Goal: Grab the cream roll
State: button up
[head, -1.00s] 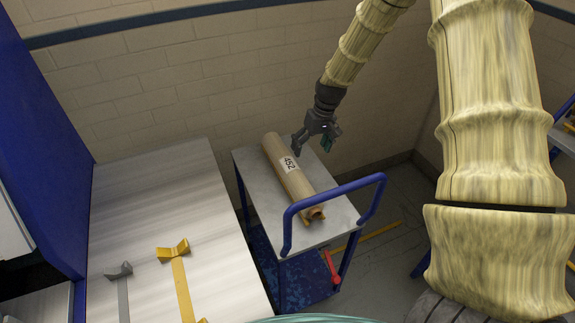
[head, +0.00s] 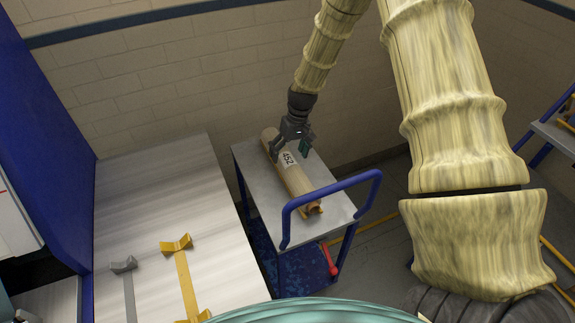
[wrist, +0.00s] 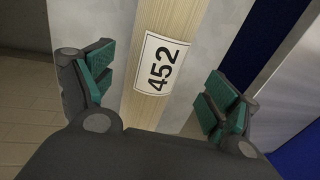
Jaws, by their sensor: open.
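The cream roll (head: 296,181) lies lengthwise on the grey top of a blue-framed cart, with a white label reading 452 near its far end. In the wrist view the roll (wrist: 172,30) runs between my two open fingers, with its label (wrist: 162,66) facing the camera. My gripper (head: 289,154) is open with green pads and sits over the label end of the roll in the head view. In the wrist view my gripper (wrist: 157,93) has a finger on each side of the roll, with gaps to both. I cannot tell whether the fingertips are below the roll's top.
The cart (head: 334,225) has a blue handle (head: 330,190) arching over its near end and a red lever (head: 331,259) below. A metal table (head: 150,190) with yellow (head: 184,285) and grey (head: 127,290) brackets stands left. A brick wall (head: 190,75) is behind.

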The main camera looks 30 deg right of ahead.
aim_at(290, 158)
jog(key=shift+s+a+f+p, duration=0.1)
jog(key=shift+f+p, duration=0.45)
jog(key=shift+f, duration=0.5)
jog(key=shift+s+f+p, duration=0.1)
jog(key=shift+f+p, duration=0.45)
jog(key=shift+f, duration=0.45)
jog(key=shift+a+f, duration=0.1)
jog(key=shift+f, duration=0.5)
jog(key=c, duration=1.6)
jog(key=shift+r, duration=0.1)
